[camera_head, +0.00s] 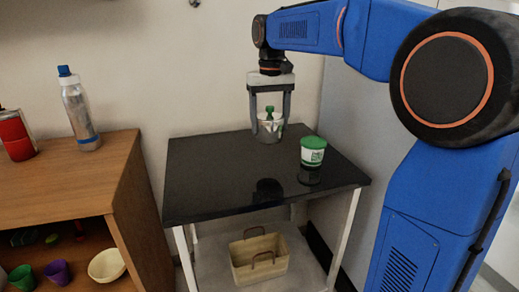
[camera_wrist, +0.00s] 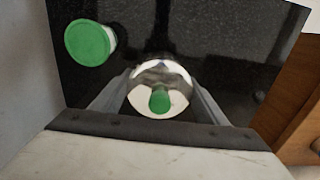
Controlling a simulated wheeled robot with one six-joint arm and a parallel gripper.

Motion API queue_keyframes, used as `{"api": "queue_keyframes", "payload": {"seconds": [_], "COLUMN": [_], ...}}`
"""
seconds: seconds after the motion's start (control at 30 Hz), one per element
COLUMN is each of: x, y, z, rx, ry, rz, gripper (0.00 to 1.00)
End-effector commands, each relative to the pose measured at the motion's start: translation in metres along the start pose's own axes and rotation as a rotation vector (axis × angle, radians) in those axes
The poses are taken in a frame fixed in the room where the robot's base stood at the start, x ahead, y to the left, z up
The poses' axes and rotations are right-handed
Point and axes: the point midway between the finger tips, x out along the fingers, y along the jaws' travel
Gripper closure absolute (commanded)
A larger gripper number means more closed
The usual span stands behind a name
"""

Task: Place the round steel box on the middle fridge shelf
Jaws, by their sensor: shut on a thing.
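The round steel box (camera_head: 268,131) is a shiny silver container with a green knob on its lid. My gripper (camera_head: 270,120) points down and its two fingers are shut around the box's sides. In the wrist view the box (camera_wrist: 160,76) sits between the fingers, with the green knob facing the camera. A dark reflection lies well below the box on the black tabletop (camera_head: 215,165), so the box appears held above it. I cannot make out a fridge shelf in either view.
A white cup with a green lid (camera_head: 313,151) stands on the black table, right of the box. A basket (camera_head: 259,262) sits on the lower shelf. A wooden cabinet (camera_head: 75,179) at left bears a bottle (camera_head: 79,110) and a red can (camera_head: 16,136). The tabletop's left part is clear.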

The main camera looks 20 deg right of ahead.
Motion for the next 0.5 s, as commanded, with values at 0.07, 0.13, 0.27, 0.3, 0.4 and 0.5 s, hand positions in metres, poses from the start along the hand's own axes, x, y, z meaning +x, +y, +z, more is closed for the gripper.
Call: {"api": "queue_keyframes", "payload": {"seconds": [0.07, 0.13, 0.27, 0.3, 0.4, 0.5], "x": [0.014, 0.025, 0.04, 0.042, 0.046, 0.056], "y": [0.0, 0.0, 0.0, 0.0, 0.0, 0.0], "z": [0.001, 0.001, 0.001, 0.0, 0.0, 0.001], "rx": [0.0, 0.0, 0.0, 0.0, 0.0, 0.0], "ry": [-0.003, -0.003, -0.002, -0.001, -0.001, -0.003], "rz": [0.0, 0.0, 0.0, 0.0, 0.0, 0.0], "gripper": [0.59, 0.59, 0.59, 0.59, 0.59, 0.59]}}
